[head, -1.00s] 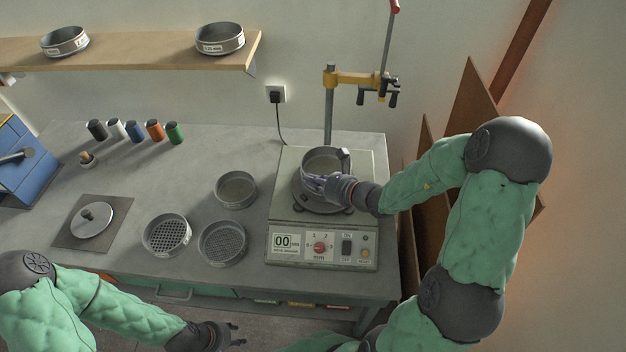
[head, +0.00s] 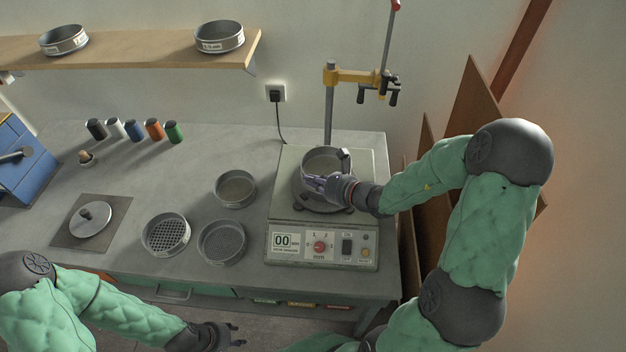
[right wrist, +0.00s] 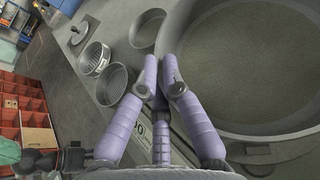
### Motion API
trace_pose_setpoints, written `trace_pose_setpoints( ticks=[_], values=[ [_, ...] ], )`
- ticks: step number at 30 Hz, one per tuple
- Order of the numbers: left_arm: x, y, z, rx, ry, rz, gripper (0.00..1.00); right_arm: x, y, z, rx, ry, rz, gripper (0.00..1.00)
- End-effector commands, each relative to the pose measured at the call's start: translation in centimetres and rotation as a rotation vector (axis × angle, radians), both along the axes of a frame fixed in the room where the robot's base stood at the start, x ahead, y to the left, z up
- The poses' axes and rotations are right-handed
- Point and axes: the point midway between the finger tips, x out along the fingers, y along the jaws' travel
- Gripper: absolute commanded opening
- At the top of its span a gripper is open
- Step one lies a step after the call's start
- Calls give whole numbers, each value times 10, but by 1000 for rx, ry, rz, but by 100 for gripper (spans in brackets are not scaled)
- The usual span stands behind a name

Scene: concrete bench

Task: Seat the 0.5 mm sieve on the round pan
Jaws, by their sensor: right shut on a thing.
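A round metal sieve (head: 324,162) with a fine, grainy floor is over the round plate of the shaker at the right of the bench. It fills the right of the right wrist view (right wrist: 260,62). I cannot read its label. My right gripper (head: 322,186) is shut on its near rim; its purple fingers (right wrist: 163,75) are close together at the rim. The round pan is not separately visible; whether it is under the sieve I cannot tell. My left gripper (head: 238,335) is open and empty in front of the bench edge.
The shaker (head: 280,220) has a post and yellow clamp (head: 352,77) behind. A fine-floored vessel (head: 235,203), a coarse sieve (head: 168,252) and a finer sieve (head: 222,262) stand to its left. A lid (head: 90,222), several coloured jars (head: 154,130) and a blue box (head: 30,175) are farther left.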

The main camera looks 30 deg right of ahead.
Motion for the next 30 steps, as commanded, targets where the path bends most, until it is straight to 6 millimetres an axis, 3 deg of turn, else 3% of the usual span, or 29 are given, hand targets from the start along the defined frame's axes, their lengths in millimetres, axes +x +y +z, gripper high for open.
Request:
trace_pose_setpoints(
  ticks=[24,25,27,30],
  values=[
    [0,0,-7,0,0,0,40,0,0,-6,-1,-3,0,0],
    [0,0,-7,0,0,0,40,0,0,-6,-1,-3,0,16],
    [0,0,-7,0,0,0,40,0,0,-6,-2,-2,0,35],
    [0,0,-7,0,0,0,40,0,0,-6,-1,-1,-1,35]
  ],
)
